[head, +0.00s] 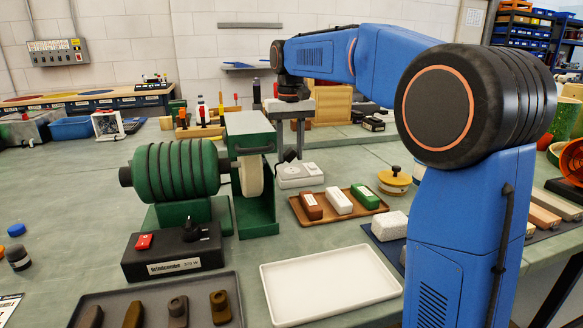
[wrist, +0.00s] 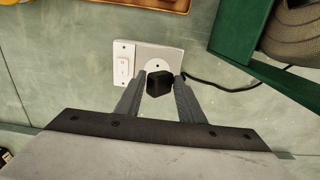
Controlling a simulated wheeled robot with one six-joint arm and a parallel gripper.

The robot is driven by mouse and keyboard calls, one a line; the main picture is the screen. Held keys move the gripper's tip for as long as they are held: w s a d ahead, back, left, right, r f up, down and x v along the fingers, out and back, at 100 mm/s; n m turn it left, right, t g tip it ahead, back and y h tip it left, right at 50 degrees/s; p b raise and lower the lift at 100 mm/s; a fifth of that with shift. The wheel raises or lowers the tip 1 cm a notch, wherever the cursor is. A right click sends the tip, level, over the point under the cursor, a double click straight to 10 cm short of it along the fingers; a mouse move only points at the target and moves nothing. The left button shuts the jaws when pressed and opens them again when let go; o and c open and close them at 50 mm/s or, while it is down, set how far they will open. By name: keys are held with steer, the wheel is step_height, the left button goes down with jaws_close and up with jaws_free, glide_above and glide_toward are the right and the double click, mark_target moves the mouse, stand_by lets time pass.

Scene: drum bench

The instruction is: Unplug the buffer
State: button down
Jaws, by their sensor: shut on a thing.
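The buffer (head: 178,172) is a green ribbed motor with a pale wheel (head: 251,174) beside a green housing (head: 250,124). Its black base carries a red switch (head: 144,241) and a knob. A grey-white socket box (head: 298,177) sits on the bench behind the wooden tray; the wrist view shows its round outlet (wrist: 158,65) and white rocker switch (wrist: 123,67). My gripper (wrist: 158,90) is shut on the black plug (wrist: 159,83), which appears held just off the socket, with the outlet uncovered. A black cord (wrist: 222,88) runs right from it.
A wooden tray (head: 329,217) with brown, white and green bars lies in front of the socket. An empty white tray (head: 330,283) and a dark tray of small parts (head: 160,321) are near the front. A yellow tin (head: 394,181) stands right of the wooden tray.

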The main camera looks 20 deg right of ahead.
mark_target(290, 150)
steer(key=shift+r, duration=1.5)
steer(key=shift+r, duration=0.15)
steer(key=c, duration=1.1)
jaws_free()
steer(key=shift+r, duration=0.1)
